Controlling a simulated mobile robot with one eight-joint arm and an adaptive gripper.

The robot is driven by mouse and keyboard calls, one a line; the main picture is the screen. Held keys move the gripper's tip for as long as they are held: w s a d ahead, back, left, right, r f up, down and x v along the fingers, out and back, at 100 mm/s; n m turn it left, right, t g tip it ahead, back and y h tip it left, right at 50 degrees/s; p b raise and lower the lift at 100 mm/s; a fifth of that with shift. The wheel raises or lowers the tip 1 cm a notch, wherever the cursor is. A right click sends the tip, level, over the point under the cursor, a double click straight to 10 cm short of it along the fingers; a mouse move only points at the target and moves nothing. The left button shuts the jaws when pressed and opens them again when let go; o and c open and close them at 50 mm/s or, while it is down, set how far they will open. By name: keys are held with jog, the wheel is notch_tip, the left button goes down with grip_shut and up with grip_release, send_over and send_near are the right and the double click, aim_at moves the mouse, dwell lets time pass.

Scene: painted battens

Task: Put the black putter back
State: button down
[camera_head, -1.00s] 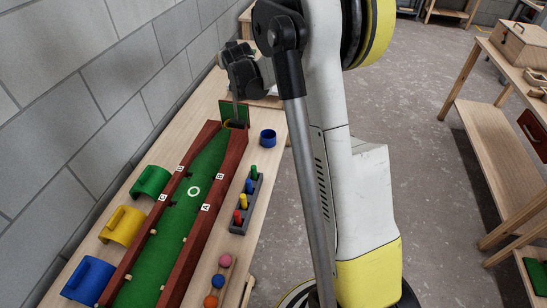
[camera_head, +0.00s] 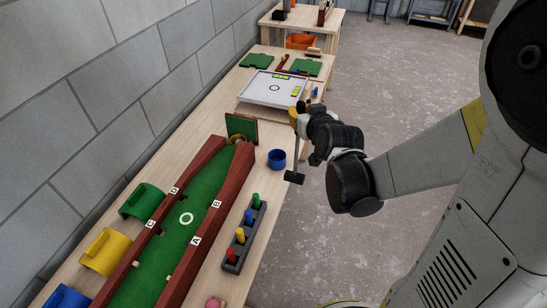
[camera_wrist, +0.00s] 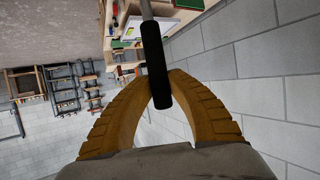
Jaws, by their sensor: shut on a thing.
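My gripper (camera_head: 299,119) is shut on the black putter and holds it up near the bench's right edge, beyond the blue cup. In the head view the putter's thin shaft hangs almost straight down to its black head (camera_head: 294,177), which appears clear of the bench top; I cannot tell whether it is over the edge. In the wrist view the yellow fingers (camera_wrist: 163,92) close around the black grip (camera_wrist: 156,65), and the grey shaft runs up out of the picture. The green putting lane (camera_head: 187,225) with red-brown side rails lies on the bench, left of the putter.
A blue cup (camera_head: 277,159) and a dark rack (camera_head: 245,238) of coloured pegs stand right of the lane. Green (camera_head: 143,201) and yellow (camera_head: 105,251) arches stand left. A white board (camera_head: 272,89), green panels and an orange bin (camera_head: 301,41) lie farther back. The wall borders the left.

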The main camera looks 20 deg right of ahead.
jog(key=w+a+f+b, duration=0.7)
jog(key=a+f, duration=0.1)
jog(key=f, duration=0.2)
jog(key=shift+f, duration=0.15)
jog(key=shift+f, duration=0.1)
jog(key=c, duration=1.4)
grip_release()
jog(key=shift+o, duration=0.2)
